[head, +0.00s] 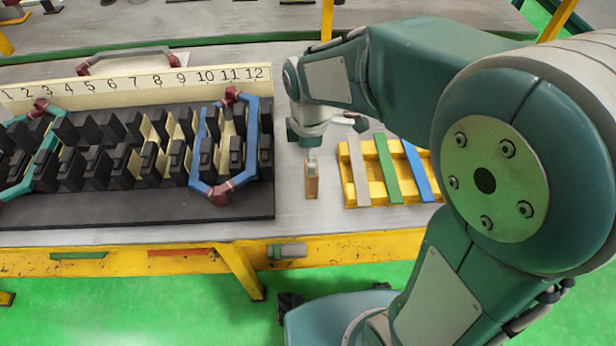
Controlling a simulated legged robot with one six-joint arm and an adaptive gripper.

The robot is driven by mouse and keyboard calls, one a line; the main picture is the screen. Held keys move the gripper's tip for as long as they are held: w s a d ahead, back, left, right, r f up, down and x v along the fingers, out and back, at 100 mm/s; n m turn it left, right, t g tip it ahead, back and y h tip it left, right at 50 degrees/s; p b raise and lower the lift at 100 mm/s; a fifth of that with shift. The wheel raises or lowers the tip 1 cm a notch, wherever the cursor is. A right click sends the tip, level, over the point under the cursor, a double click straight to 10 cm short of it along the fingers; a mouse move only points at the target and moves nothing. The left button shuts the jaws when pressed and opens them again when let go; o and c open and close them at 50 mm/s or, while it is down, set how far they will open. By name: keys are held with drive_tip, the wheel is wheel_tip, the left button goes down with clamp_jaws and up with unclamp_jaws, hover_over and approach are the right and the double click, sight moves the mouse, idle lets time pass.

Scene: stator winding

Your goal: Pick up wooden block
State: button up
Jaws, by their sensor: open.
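A small upright wooden block (311,187), orange-brown, stands on the grey table just right of the black stator board. My gripper (311,156) hangs over the block, and its fingertips show small and grey at the block's top. The jaws are open. From this angle I cannot tell whether the fingers touch the block or stand around it.
The stator board (150,208) with black slots, numbered strip (140,83) and blue coil (253,140) is close on the left. A yellow tray (349,187) holding grey, green and blue strips is close on the right. Bare table lies in front of the block.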

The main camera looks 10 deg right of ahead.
sight(311, 180)
drive_tip(key=shift+d+f, duration=0.3)
drive_tip(key=shift+f, duration=0.4)
drive_tip(key=f, duration=0.3)
drive_tip(key=shift+s+f, duration=0.2)
drive_tip(key=shift+f, duration=0.15)
drive_tip(key=shift+a+f, duration=0.2)
drive_tip(key=shift+f, duration=0.2)
drive_tip(key=shift+d, duration=0.1)
drive_tip(key=c, duration=1.3)
